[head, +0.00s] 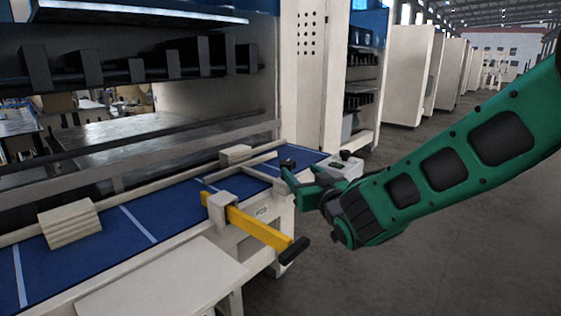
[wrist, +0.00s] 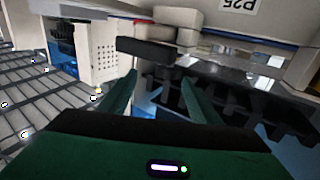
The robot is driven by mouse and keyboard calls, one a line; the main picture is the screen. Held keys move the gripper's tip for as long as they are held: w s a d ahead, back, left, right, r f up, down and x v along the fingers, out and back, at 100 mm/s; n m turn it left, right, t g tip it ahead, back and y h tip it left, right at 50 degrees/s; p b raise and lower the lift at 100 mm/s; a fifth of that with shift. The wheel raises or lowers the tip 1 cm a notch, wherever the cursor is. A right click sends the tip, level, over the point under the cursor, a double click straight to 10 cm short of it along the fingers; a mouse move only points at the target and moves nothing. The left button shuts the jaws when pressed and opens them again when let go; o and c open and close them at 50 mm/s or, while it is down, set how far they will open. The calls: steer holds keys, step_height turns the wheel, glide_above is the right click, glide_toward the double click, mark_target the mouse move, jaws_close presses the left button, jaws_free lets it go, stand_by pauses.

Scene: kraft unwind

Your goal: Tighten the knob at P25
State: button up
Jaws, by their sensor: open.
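The P25 label plate (head: 262,211) is on the bench's front edge; in the wrist view the label (wrist: 238,4) reads upside down. A black, bar-like knob (wrist: 147,50) sits on a pale bracket just past my fingertips, apart from them. In the head view a small dark piece (head: 287,163) by the fingertips looks like this knob, partly hidden by my gripper. My gripper (head: 300,176) is open and empty over the bench's right end. In the wrist view the spread green fingers (wrist: 160,80) have nothing between them.
A yellow lever (head: 255,226) with a black end sticks out from the bench front, left of my gripper. A white block (head: 345,168) is behind the gripper. Pale stacked blocks (head: 70,223) lie on the blue bench top (head: 115,235). The floor at right is clear.

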steer(key=a+x, duration=0.1)
steer(key=x, duration=0.9)
steer(key=shift+a, duration=0.3)
steer(key=shift+s, duration=0.15)
steer(key=c, duration=1.1)
